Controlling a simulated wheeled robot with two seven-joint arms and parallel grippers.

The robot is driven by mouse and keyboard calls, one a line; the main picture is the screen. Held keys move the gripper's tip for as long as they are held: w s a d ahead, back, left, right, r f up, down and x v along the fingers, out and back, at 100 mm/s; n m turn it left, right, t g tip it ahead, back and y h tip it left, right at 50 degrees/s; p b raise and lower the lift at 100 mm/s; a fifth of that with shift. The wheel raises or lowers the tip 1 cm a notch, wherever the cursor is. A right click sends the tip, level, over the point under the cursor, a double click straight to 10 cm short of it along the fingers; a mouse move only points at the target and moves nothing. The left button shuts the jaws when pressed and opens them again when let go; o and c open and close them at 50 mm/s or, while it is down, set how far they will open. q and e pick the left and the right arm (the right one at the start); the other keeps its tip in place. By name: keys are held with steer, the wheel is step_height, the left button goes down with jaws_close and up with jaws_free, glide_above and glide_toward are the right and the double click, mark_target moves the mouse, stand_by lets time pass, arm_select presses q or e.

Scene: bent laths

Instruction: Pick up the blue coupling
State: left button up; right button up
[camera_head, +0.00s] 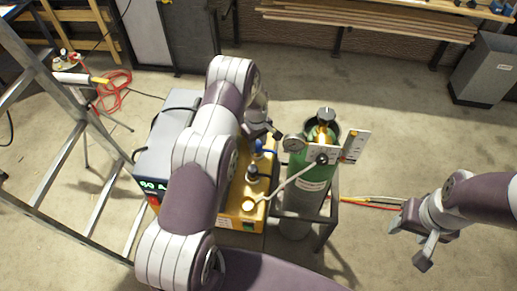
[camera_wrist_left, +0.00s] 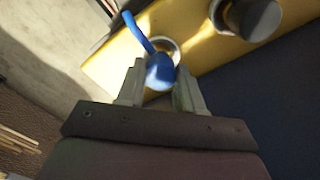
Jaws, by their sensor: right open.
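The blue coupling (camera_head: 263,149) sits at the far end of the yellow box (camera_head: 233,222), just below my left gripper (camera_head: 262,128). In the left wrist view the blue coupling (camera_wrist_left: 160,72) lies between the two fingertips of my left gripper (camera_wrist_left: 159,85), in front of a pale ring on the yellow surface. The fingers are close on both sides of it; whether they press on it I cannot tell. My left arm hides part of the box. My right gripper (camera_head: 407,244) is open and empty over the floor at the right.
A dark knob (camera_head: 252,173) and a pale fitting (camera_head: 249,205) stand on the yellow box. A green gas cylinder (camera_head: 312,175) with gauge (camera_head: 293,143) and hose is close on the right. A metal ladder (camera_head: 62,120) stands left. The floor at right is mostly free.

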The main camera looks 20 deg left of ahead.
arm_select(q)
steer(key=shift+c, duration=1)
steer(key=shift+r, duration=0.15)
